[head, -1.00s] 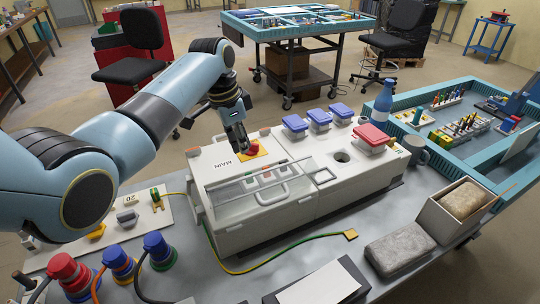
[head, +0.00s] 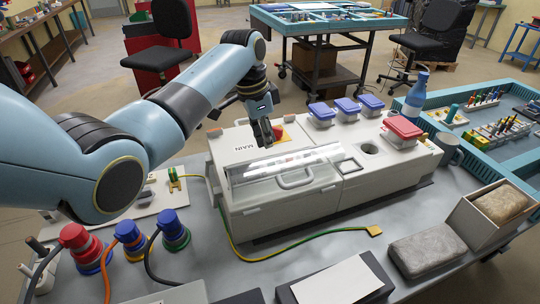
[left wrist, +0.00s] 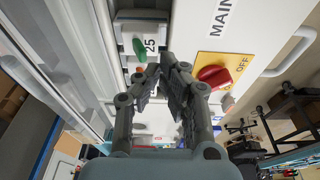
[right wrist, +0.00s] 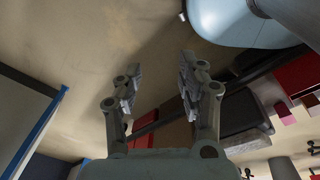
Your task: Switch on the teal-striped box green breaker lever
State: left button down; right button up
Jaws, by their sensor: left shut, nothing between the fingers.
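The white box (head: 280,205) marked MAIN stands on the grey bench, with a clear cover (head: 285,163) and handle across its front; I cannot make out a teal stripe. A green lever (left wrist: 139,46) beside a "25" label shows in the left wrist view, just up and left of my fingertips. A red knob (left wrist: 213,76) on a yellow OFF plate is to their right. My left gripper (head: 266,142) is shut and empty, over the box top behind the cover; it also shows in the left wrist view (left wrist: 163,66). My right gripper (right wrist: 158,82) is open and empty above the floor.
Blue-lidded sockets (head: 346,107) and a red-lidded one (head: 402,131) line the box's right part. Plugs (head: 130,238) with cables stand at front left. A blue bottle (head: 417,92), mug (head: 446,147) and grey blocks (head: 427,255) are at right.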

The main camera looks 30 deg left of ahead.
pick_arm(q)
jog(key=shift+f, duration=0.55)
jog(key=shift+f+b, duration=0.65)
jog(key=shift+f, duration=0.65)
jog(key=shift+s+d+p, duration=0.4)
jog(key=shift+s+p, duration=0.1)
jog(key=shift+p, duration=0.15)
jog(key=shift+s+d, duration=0.15)
jog(key=shift+d, duration=0.05)
jog(key=r+p, duration=0.3)
jog(key=p, duration=0.1)
jog(key=r+p, duration=0.2)
jog(key=shift+w+a+r, duration=0.3)
jog(key=shift+w+r, duration=0.05)
jog(key=shift+w, duration=0.05)
jog(key=shift+r+p, duration=0.3)
jog(key=shift+p, duration=0.05)
jog(key=shift+w+a+f, duration=0.1)
pick_arm(e)
notch_tip(320, 180, up, 6)
jog(key=shift+s+r, duration=0.2)
jog(key=shift+s, duration=0.1)
jog(key=shift+d, duration=0.1)
jog(key=shift+a, duration=0.4)
